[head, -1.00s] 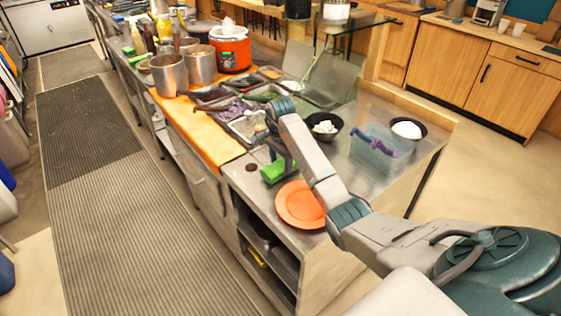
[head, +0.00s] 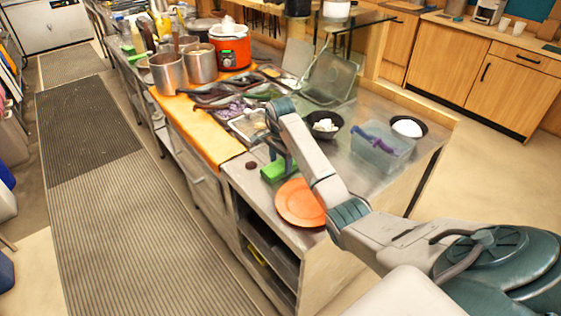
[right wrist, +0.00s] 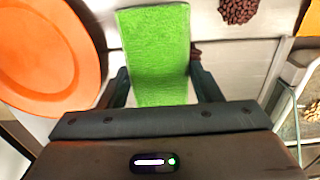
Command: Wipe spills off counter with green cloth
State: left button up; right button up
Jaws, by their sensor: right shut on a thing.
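A dark brown spill (head: 251,165) lies on the counter just left of the cloth. In the right wrist view it looks like a small heap of brown beans (right wrist: 238,10). A smaller brown patch (right wrist: 196,52) shows right beside the cloth's edge. My left gripper is not in view.
The orange plate (head: 298,204) lies close to the cloth at the counter's front. A black bowl with white pieces (head: 324,126), a clear bin (head: 380,147) and another dark bowl (head: 408,128) stand to the right. Topping pans (head: 240,112) are behind.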

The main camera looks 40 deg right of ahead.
jog(key=shift+f, duration=0.15)
jog(key=shift+s, duration=0.1)
jog(key=shift+s+d+p, duration=0.1)
jog(key=shift+s+p, duration=0.8)
jog(key=shift+s, duration=0.2)
jog(key=shift+s+d+p, duration=0.1)
jog(key=shift+s+p, duration=0.6)
jog(key=shift+s, duration=0.65)
